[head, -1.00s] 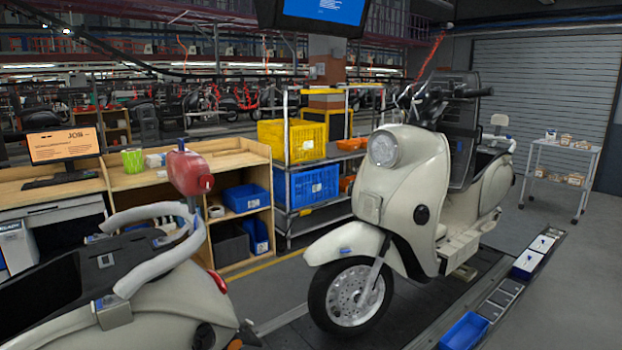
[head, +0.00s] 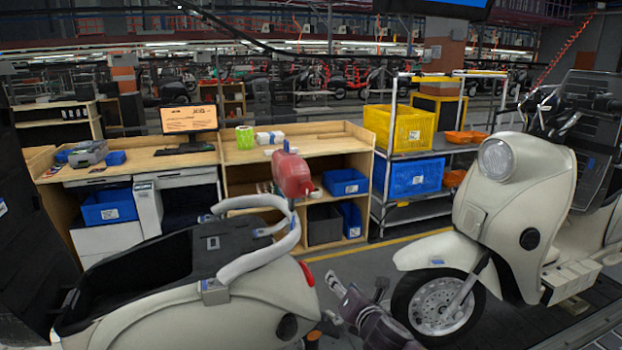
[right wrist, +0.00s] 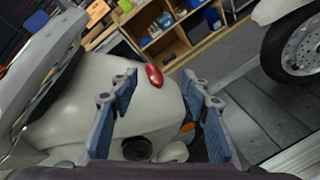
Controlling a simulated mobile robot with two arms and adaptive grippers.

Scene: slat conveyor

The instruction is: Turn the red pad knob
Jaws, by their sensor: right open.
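The red pad (head: 292,174) stands upright above the rear of the left cream scooter (head: 215,300) in the head view. A small reddish knob (head: 317,193) appears to stick out at its lower right side; its details are too small to tell. My right gripper (head: 357,287) is open and empty, low and to the right of that scooter's tail, well below the pad. In the right wrist view its two fingers (right wrist: 161,80) are spread in front of the scooter's rear body and red tail light (right wrist: 154,75). The pad cannot be made out there. My left gripper is not in view.
A curved pale grab rail (head: 265,255) surrounds the scooter's rear, below the pad. A second cream scooter (head: 530,190) stands to the right. Behind are a wooden workbench (head: 345,140) and a rack with a yellow crate (head: 398,128). Floor shows between scooters and bench.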

